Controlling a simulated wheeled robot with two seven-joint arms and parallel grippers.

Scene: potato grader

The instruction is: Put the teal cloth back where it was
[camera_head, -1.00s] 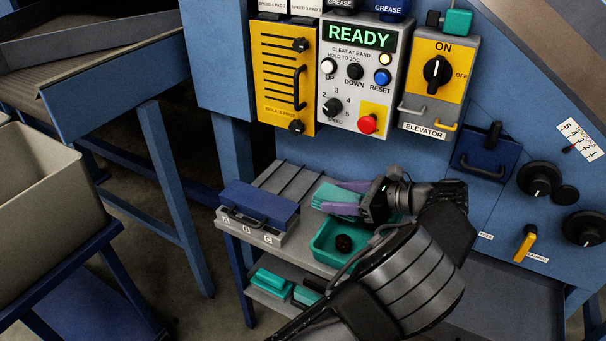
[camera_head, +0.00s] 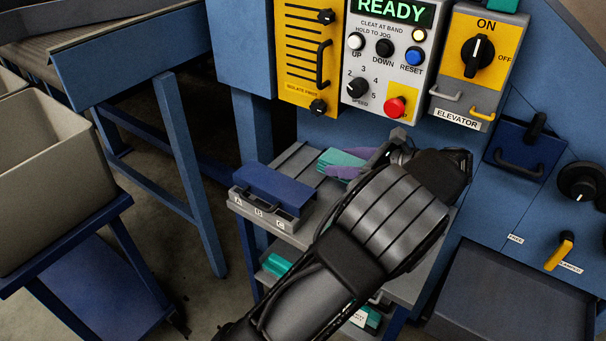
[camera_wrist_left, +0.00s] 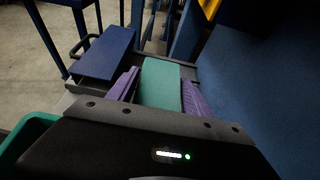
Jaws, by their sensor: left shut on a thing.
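The teal cloth (camera_head: 341,160) is a flat folded piece above the small grey bench beside the blue machine. My left gripper (camera_head: 350,164) is shut on it, its purple fingers on either side. In the left wrist view the cloth (camera_wrist_left: 160,84) lies between the two purple fingers (camera_wrist_left: 158,92). Whether the cloth touches the bench I cannot tell. My left arm hides much of the bench top in the head view. My right gripper does not show.
A blue-lidded box (camera_head: 273,189) marked A, B, C stands on the bench (camera_head: 300,236), left of the gripper. Teal items (camera_head: 277,264) lie on the lower shelf. A teal tray's edge (camera_wrist_left: 22,138) shows at the left in the wrist view. The control panel (camera_head: 390,60) rises behind.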

